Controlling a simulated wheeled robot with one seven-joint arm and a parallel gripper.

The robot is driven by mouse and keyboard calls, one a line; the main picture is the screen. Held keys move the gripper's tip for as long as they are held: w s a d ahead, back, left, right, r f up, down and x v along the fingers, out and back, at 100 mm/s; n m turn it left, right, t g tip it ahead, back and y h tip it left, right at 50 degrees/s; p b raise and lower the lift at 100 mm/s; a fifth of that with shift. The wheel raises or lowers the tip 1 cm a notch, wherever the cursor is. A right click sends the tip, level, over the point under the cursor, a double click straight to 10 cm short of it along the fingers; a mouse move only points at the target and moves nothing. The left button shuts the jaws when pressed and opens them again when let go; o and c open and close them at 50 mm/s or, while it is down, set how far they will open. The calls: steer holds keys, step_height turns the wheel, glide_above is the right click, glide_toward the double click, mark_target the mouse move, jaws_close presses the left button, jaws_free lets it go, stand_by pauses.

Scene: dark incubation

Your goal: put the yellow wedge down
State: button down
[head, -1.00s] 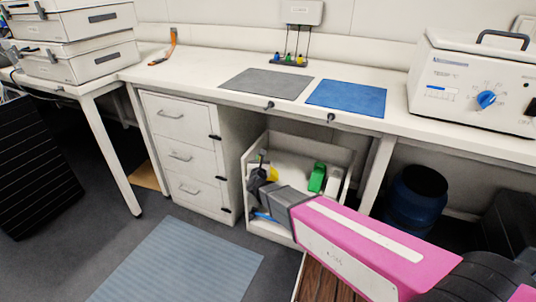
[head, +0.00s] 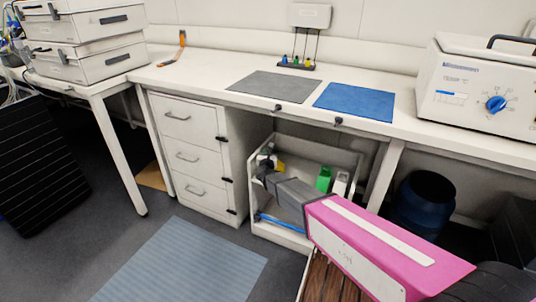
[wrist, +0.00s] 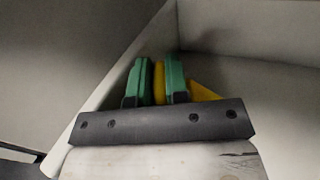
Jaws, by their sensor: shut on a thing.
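The yellow wedge (wrist: 159,82) is between the two green fingers of my gripper (wrist: 157,80) in the wrist view. Part of the wedge also shows to the right of the right finger. In the head view a small patch of the wedge (head: 280,167) shows beside my gripper (head: 267,163), inside the outline of the open white bin (head: 258,226) under the bench. My gripper is shut on the wedge. The wedge's lower part is hidden by the gripper, and I cannot tell whether it touches the bin.
In the bin, a green block (head: 323,179) and a white block (head: 341,183) stand at the right, and a blue strip (head: 282,223) lies near the front. White drawers (head: 190,157) are to the left. A grey mat (head: 279,86) and blue mat (head: 354,101) lie on the bench.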

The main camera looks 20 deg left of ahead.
steer(key=shift+f, duration=0.2)
steer(key=c, duration=1.5)
jaws_free()
steer(key=shift+f, duration=0.1)
steer(key=shift+c, duration=0.2)
steer(key=o, duration=0.4)
steer(key=shift+s+r, duration=0.1)
steer(key=shift+r, duration=0.1)
steer(key=v, duration=1.2)
